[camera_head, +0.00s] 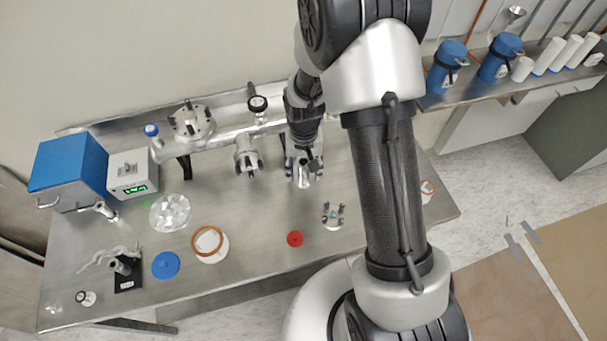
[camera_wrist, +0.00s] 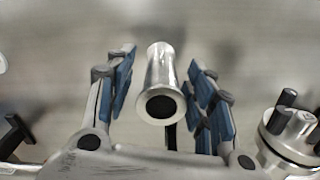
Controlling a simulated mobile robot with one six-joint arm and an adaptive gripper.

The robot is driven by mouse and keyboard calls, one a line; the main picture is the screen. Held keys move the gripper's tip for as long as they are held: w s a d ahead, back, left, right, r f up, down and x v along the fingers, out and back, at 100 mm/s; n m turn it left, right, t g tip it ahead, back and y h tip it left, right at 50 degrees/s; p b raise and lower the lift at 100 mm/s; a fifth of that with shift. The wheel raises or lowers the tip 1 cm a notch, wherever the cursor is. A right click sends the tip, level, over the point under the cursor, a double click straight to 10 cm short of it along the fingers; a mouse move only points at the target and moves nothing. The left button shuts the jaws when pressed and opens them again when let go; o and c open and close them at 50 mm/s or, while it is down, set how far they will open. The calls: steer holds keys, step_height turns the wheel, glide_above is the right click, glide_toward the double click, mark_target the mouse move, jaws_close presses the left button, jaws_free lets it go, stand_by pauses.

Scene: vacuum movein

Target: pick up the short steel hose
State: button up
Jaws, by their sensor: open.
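The short steel hose (camera_wrist: 161,72) is a shiny metal tube with a flared end and a dark round opening facing the wrist camera. My gripper (camera_wrist: 163,78) is open, with its blue-padded fingers on either side of the tube. Narrow gaps show between the pads and the tube, and I see no clear contact. In the head view my gripper (camera_head: 304,168) is over the back middle of the steel table, and its fingers partly hide the hose there.
A steel pipe assembly (camera_head: 225,138) runs along the table's back. A clamped flange part (camera_head: 332,214) stands to the front right of my gripper; a red cap (camera_head: 295,239) lies nearby. A blue box (camera_head: 69,172) and grey display unit (camera_head: 132,174) stand at left.

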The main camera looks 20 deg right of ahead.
steer(key=shift+f, duration=0.65)
steer(key=shift+r, duration=0.1)
steer(key=shift+c, duration=0.3)
jaws_close()
